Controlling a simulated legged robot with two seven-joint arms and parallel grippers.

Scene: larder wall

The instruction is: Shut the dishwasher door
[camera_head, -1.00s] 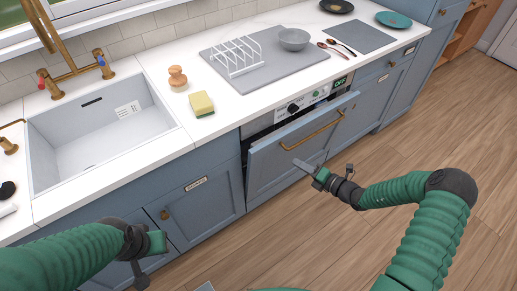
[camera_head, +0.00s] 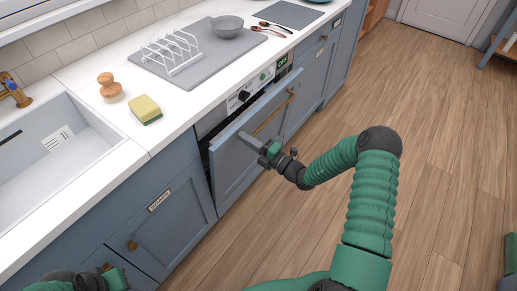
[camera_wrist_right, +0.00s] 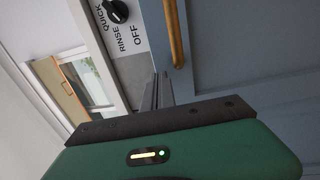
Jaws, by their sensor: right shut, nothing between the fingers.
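The dishwasher door (camera_head: 228,162) is a blue panel with a brass bar handle (camera_head: 272,116). It stands slightly ajar, its top edge tilted out from the counter front, with a dark gap at its left side. The control panel (camera_head: 246,96) with a black knob shows behind the top edge. In the right wrist view the shut fingers (camera_wrist_right: 158,92) show beside the brass handle (camera_wrist_right: 174,30). My left gripper (camera_head: 112,280) is partly cut off at the bottom left.
On the counter are a sponge (camera_head: 146,109), a wooden brush (camera_head: 109,85), a grey board (camera_head: 186,75) with a white rack (camera_head: 178,52), and a bowl (camera_head: 227,26). A sink (camera_head: 35,150) is at the left.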

